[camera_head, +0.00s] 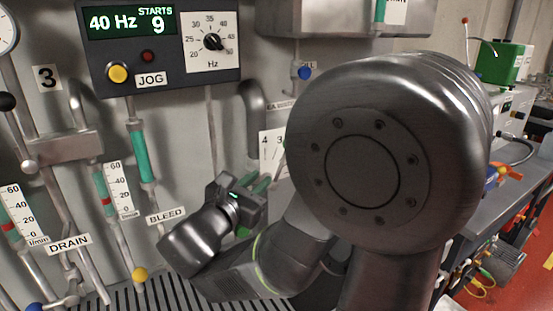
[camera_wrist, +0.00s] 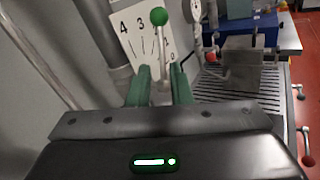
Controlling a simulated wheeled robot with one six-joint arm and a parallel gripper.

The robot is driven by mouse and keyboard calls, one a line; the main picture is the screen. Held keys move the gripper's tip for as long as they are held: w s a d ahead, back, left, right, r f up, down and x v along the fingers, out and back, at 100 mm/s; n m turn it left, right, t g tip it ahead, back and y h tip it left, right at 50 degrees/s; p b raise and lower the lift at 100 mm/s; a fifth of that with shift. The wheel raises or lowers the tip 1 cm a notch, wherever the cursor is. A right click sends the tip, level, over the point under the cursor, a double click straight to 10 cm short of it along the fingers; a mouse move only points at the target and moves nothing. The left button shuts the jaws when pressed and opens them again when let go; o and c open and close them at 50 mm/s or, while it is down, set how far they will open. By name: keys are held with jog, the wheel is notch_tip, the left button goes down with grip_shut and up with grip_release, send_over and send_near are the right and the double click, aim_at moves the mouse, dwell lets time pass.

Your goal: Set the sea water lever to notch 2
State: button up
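The sea water lever has a green ball knob (camera_wrist: 159,17) on a pale stem, seen in the wrist view in front of a white notch plate (camera_wrist: 127,34). The plate shows 4, 3 and part of a 2; the stem covers part of the scale, so I cannot tell its notch. In the head view the plate (camera_head: 267,150) shows 4 and 3, and my arm hides the rest. My gripper (camera_wrist: 160,82) is open, with green fingers either side of the lever's stem in the picture; I cannot tell whether they touch it. It also shows in the head view (camera_head: 262,186).
A grey pipe (camera_head: 251,115) runs down beside the plate. The control box (camera_head: 160,45), BLEED gauge (camera_head: 119,190) and yellow knob (camera_head: 139,274) are to the left. A slatted tray (camera_wrist: 238,85) and a blue machine (camera_wrist: 250,33) lie to the right in the wrist view.

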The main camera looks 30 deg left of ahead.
jog(key=w, duration=0.4)
jog(key=w+p, duration=0.1)
jog(key=w, duration=0.7)
jog(key=shift+w+a+p, duration=0.2)
jog(key=shift+a+p, duration=0.15)
jog(key=shift+p, duration=0.05)
grip_shut()
